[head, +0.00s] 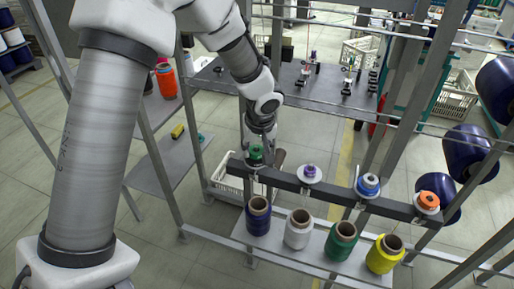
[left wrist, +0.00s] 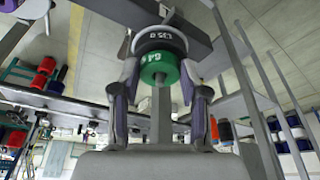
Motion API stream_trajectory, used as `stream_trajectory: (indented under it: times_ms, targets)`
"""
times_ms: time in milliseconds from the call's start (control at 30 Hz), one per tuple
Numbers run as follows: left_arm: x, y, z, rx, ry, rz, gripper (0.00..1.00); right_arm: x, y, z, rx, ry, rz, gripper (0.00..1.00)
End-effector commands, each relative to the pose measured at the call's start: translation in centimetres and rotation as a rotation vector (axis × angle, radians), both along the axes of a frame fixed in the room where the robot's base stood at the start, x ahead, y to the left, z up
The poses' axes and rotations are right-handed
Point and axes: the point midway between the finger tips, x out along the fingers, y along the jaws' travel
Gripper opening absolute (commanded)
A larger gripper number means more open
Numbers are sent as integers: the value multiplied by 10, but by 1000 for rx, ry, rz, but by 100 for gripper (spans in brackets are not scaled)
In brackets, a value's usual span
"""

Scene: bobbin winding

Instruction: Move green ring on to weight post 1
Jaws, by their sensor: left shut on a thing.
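The green ring (head: 256,153) is at the left end of the dark bar, directly below my left gripper (head: 259,138). In the left wrist view the green ring (left wrist: 160,69) sits between the two fingers of my left gripper (left wrist: 160,88), which is shut on it. My right gripper is not in view.
The dark bar (head: 340,194) also carries purple (head: 309,170), blue (head: 368,184) and orange (head: 428,200) pieces on pale discs. Below it, blue (head: 258,217), white (head: 298,230), green (head: 341,242) and yellow (head: 384,255) spools stand on a shelf. Metal frame uprights (head: 391,105) stand nearby.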

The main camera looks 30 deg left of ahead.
Motion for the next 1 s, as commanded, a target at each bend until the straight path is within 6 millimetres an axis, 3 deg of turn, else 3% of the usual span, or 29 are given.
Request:
stream_trajectory:
  times_ms: [33, 67, 100, 133, 433, 567, 900, 1000]
  targets:
    - [0, 0, 0, 0, 0, 0, 0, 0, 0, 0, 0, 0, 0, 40]
    - [0, 0, 0, 0, 0, 0, 51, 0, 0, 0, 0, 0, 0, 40]
    - [0, 0, 0, 0, 0, 0, 66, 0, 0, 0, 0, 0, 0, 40]
    - [0, 0, 0, 0, 0, 0, 74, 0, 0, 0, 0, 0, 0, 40]
    - [0, 0, 1, 0, 0, 0, 74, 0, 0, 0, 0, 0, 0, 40]
    - [-2, -2, 12, 1, -3, 0, 74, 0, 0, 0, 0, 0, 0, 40]
    - [-19, -19, 90, 1, -4, 0, 74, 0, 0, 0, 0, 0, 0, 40]
    - [-22, -22, 106, 1, -3, 0, 74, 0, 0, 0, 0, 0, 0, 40]
